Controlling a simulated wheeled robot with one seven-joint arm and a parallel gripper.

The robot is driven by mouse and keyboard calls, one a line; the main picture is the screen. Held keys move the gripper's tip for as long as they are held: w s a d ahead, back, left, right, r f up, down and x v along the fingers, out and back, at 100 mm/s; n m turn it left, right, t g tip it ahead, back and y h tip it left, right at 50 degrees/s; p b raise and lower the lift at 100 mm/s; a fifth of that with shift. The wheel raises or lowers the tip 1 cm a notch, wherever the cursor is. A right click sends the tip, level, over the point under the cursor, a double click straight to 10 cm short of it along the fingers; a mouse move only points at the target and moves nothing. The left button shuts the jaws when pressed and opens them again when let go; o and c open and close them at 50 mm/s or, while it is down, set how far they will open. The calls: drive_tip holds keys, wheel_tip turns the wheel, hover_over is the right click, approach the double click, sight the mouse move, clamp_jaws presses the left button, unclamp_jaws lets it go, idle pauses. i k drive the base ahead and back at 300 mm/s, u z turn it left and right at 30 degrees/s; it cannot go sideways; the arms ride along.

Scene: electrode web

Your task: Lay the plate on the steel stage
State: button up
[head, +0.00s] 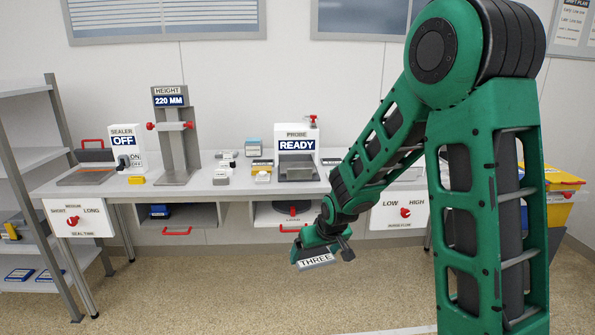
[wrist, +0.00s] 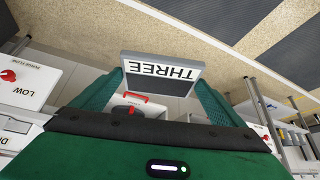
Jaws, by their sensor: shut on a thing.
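My gripper (head: 318,250) is shut on a dark plate with a white label reading THREE (head: 317,261). It holds the plate in the air in front of the bench, below the bench top. In the wrist view the plate (wrist: 160,72) sits between the two green fingers, its label upside down. A grey steel surface (head: 297,173) shows at the front of the white PROBE unit, which reads READY (head: 297,149). The HEIGHT stand (head: 177,137), reading 220 MM, also has a grey base (head: 173,178). I cannot tell which of these is the steel stage.
The bench top (head: 225,187) also carries a SEALER (head: 123,142) reading OFF and several small blocks. Drawers with red handles and a LOW/HIGH knob panel (head: 403,211) are below. A grey shelf rack (head: 30,160) stands left. My arm hides the bench's right part.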

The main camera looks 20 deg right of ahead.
sight(298, 166)
drive_tip(key=z, duration=0.05)
drive_tip(key=i, duration=1)
drive_tip(key=u, duration=0.05)
